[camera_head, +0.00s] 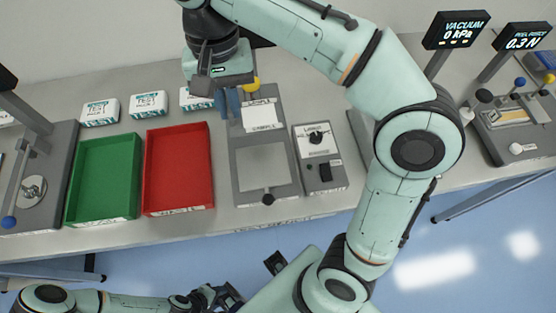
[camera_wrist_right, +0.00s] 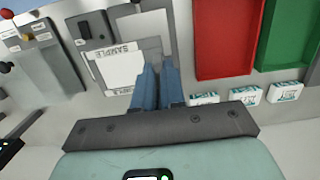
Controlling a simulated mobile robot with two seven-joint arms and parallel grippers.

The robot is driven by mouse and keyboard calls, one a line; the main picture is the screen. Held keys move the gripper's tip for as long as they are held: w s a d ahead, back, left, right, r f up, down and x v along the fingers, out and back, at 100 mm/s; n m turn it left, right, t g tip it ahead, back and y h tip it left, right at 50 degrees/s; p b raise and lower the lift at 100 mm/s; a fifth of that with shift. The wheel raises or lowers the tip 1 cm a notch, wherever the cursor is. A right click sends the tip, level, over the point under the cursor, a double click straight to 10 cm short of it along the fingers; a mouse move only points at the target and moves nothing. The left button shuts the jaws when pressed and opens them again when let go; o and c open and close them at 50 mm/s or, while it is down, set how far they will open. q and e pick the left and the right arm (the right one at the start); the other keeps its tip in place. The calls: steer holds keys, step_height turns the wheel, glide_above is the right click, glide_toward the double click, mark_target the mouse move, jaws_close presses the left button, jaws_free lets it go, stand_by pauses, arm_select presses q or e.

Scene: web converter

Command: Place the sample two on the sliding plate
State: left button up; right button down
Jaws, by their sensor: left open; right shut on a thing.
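The sample (camera_head: 264,114) is a white card with a dark frame lettered "SAMPLE". In the right wrist view the sample (camera_wrist_right: 120,70) is beside the fingertips, its edge meeting one finger. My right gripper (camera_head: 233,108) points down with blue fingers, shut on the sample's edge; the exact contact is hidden. The sample is over the far part of a grey device. The sliding plate (camera_head: 262,165), a light square panel, lies on the device's near part and looks bare. My left gripper (camera_head: 229,297) is open and empty at the bottom, off the table.
A red tray (camera_head: 178,168) and a green tray (camera_head: 104,178) stand left of the device. Several white "TEST" packs (camera_head: 100,113) lie behind them. A control box (camera_head: 320,158) is close on the right. A dark knob (camera_head: 268,199) stands at the device's front.

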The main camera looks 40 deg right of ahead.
steer(key=shift+d+f, duration=0.15)
steer(key=shift+f, duration=0.05)
arm_select(q)
step_height(320, 180, down, 6)
steer(key=s+b, duration=0.2)
steer(key=b, duration=0.3)
steer(key=shift+s, duration=0.25)
arm_select(e)
steer(key=shift+f, duration=9.8)
arm_select(q)
steer(key=shift+d, duration=0.1)
arm_select(e)
steer(key=shift+f, duration=0.2)
steer(key=c, duration=1.2)
jaws_free()
steer(key=shift+r, duration=0.15)
